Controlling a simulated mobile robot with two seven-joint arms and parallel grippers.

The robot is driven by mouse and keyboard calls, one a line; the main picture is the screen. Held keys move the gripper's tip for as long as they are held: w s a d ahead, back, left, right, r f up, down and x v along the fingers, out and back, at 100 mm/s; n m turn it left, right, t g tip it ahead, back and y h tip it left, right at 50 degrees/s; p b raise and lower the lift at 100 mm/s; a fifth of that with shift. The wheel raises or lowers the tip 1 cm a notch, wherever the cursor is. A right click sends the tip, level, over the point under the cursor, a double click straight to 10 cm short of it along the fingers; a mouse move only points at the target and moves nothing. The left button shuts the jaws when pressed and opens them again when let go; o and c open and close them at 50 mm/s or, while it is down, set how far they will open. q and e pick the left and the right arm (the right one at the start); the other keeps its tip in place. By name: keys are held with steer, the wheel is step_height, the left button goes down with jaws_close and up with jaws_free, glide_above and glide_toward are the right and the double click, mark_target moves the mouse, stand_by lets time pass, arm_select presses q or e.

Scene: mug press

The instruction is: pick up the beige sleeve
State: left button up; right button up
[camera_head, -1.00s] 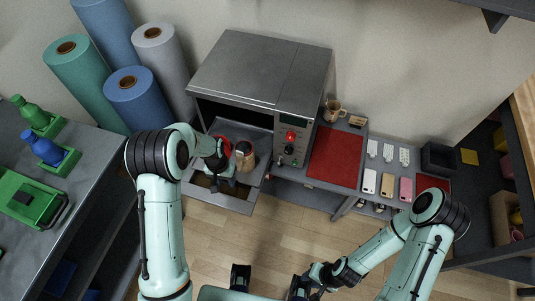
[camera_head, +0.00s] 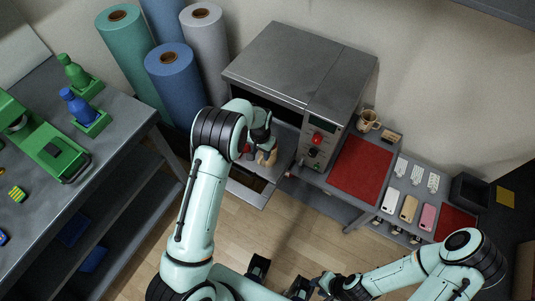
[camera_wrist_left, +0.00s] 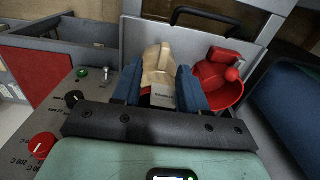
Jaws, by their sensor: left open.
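The beige sleeve (camera_head: 267,158) stands in the open drawer-like tray (camera_head: 246,193) at the front of the grey press, partly hidden by my left gripper (camera_head: 266,147). In the left wrist view the sleeve (camera_wrist_left: 157,72) shows between the two blue fingers of my left gripper (camera_wrist_left: 158,88). The fingers are open, one on each side of it; whether they touch it I cannot tell. A red mug-shaped part (camera_wrist_left: 221,80) is just right of the right finger. My right gripper (camera_head: 310,287) is low in the head view, away from the sleeve, its jaws unclear.
The grey press (camera_head: 300,70) stands behind the tray, with a red knob (camera_head: 317,138) on its panel. A red mat (camera_head: 362,170), a beige mug (camera_head: 369,119) and several phone cases are to the right. Fabric rolls (camera_head: 172,80) stand left. The tray's handle (camera_wrist_left: 205,18) shows in the wrist view.

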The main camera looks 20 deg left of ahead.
mark_target(260, 159)
arm_select(q)
steer(key=f, duration=0.5)
steer(key=shift+w+a, duration=0.15)
steer(key=shift+a, duration=0.15)
jaws_close()
steer(key=shift+r, duration=0.2)
